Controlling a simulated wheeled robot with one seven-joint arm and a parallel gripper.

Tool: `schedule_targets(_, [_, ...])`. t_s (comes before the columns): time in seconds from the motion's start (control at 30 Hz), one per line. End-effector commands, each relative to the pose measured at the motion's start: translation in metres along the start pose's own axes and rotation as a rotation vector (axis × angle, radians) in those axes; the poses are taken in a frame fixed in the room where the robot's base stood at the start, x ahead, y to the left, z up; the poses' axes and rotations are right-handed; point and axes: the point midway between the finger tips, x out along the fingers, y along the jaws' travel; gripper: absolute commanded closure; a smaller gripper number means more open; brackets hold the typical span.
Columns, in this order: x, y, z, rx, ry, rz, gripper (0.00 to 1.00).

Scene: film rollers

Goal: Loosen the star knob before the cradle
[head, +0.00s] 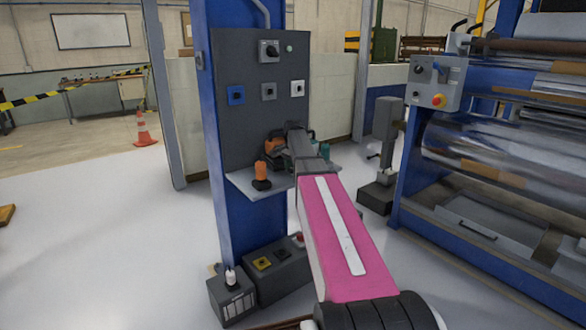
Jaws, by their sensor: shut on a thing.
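My gripper (293,129) is at the far end of my outstretched arm, just above the small grey shelf (240,184) on the blue column. It is shut, and what sits between its fingers is mostly hidden by the gripper and wrist. The star knob cannot be made out clearly; it seems to be at the fingers. A dark thing with an orange part (268,148) lies just left of the gripper, and a teal part (324,152) shows to its right. Which of these belongs to the cradle I cannot tell.
An orange-topped black piece (261,175) stands on the shelf left of my wrist. A dark grey panel (252,120) with switches rises behind. Dark boxes (277,266) stand on the floor below.

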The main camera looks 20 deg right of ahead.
Motion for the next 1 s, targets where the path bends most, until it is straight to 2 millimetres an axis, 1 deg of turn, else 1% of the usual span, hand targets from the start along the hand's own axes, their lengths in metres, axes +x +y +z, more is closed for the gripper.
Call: schedule_targets(1.0, [0.0003,0.0001,0.0002,-0.942,-0.001,0.000,0.76])
